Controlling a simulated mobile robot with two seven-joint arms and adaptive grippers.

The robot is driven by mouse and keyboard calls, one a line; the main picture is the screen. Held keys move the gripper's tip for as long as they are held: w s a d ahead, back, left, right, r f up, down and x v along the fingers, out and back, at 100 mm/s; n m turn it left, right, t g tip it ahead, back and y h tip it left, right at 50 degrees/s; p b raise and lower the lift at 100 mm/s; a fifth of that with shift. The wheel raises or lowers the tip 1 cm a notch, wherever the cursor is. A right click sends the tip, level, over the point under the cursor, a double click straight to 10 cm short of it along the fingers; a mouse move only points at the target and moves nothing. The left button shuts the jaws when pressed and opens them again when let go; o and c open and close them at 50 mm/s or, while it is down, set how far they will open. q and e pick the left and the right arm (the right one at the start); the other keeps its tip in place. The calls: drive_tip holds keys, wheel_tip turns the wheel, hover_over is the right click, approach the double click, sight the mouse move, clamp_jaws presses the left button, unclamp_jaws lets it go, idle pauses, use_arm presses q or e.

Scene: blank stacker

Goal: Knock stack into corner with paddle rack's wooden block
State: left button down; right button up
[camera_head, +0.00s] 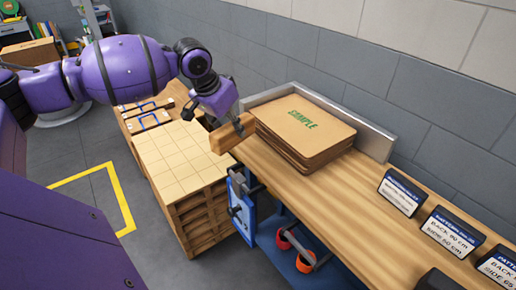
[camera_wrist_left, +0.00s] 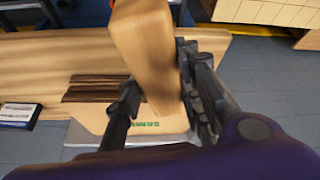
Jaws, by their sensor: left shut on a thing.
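My left gripper (camera_head: 235,124) is shut on a wooden block (camera_head: 222,139), held near the left end of the bench, close to the near left side of the stack. In the left wrist view the block (camera_wrist_left: 146,45) stands between the two dark fingers (camera_wrist_left: 158,98). The stack of brown cardboard blanks (camera_head: 310,122), its top sheet marked SAMPLE, lies on the wooden bench. A grey metal corner fence (camera_head: 372,138) runs behind it and along its far left side. Layer edges (camera_wrist_left: 95,90) look slightly uneven. A blue rack (camera_head: 241,208) hangs at the bench's front edge. My right gripper is out of view.
Several black sign blocks (camera_head: 401,192) stand on the bench at right. A loaded wooden pallet (camera_head: 180,160) stands left of the bench. The bench top (camera_head: 310,195) before the stack is clear.

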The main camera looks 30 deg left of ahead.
use_arm(q)
drive_tip(key=shift+w+a+r+m, duration=0.4)
drive_tip(key=shift+w+a, duration=0.2)
drive_tip(key=shift+w, duration=0.05)
drive_tip(key=shift+w+d+r+m, duration=0.1)
drive_tip(key=shift+w+r+m, duration=0.1)
drive_tip(key=shift+w+m, duration=0.15)
drive_tip(key=shift+w+d+m+h, duration=0.25)
drive_tip(key=shift+m+h, duration=0.15)
drive_tip(key=shift+m, duration=0.15)
drive_tip(key=shift+f, duration=0.15)
wheel_tip(320, 180, down, 5)
drive_tip(key=b, duration=0.3)
drive_tip(key=shift+s+b, duration=0.1)
drive_tip(key=shift+b, duration=0.3)
drive_tip(key=shift+f+b, duration=0.25)
drive_tip(key=shift+b, duration=0.1)
drive_tip(key=shift+f, duration=0.15)
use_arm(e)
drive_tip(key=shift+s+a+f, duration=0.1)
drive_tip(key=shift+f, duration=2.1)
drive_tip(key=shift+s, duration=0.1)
